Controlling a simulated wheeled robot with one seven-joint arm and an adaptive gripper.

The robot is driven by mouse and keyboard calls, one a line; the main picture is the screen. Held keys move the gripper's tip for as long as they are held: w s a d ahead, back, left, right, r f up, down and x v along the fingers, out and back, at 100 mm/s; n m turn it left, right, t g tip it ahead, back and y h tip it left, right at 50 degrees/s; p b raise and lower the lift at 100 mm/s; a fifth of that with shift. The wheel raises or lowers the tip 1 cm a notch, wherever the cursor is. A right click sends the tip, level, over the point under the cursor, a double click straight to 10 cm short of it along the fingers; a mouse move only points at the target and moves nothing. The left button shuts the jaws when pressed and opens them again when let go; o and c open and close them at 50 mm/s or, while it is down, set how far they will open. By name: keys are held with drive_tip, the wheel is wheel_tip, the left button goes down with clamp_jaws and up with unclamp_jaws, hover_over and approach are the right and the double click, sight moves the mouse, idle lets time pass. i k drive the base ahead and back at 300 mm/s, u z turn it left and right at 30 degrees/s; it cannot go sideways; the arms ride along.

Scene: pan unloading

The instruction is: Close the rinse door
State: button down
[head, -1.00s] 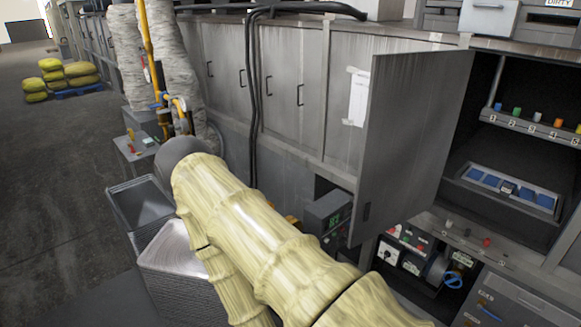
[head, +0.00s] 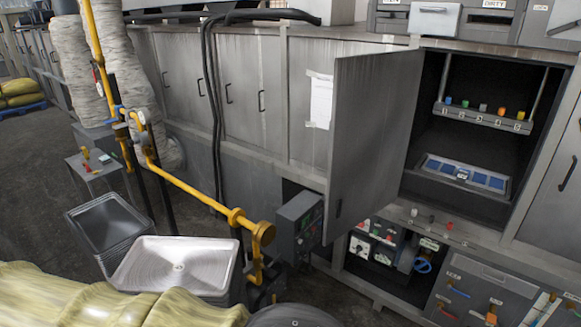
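A grey metal door (head: 372,140) stands open, swung out from the left edge of a dark compartment (head: 470,65) on the right. It looks like the rinse door, though I can read no label naming it. Inside the compartment are a rail with several coloured knobs (head: 483,116) and a tray with blue cells (head: 465,176). My arm, in a pale yellow sleeve, lies across the lower left, apart from the door in the picture. A dark rounded part shows at its end on the bottom edge. My gripper's fingers are out of the frame.
Stacked metal pans (head: 180,265) and a darker stack (head: 108,222) stand left of the door. A yellow pipe (head: 190,190) and a grey control box (head: 299,226) stand between them and the door. Closed cabinets (head: 240,80) line the wall.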

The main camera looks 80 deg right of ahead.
sight(375, 96)
drive_tip(key=u, duration=0.05)
drive_tip(key=i, duration=0.75)
drive_tip(key=z, duration=1.95)
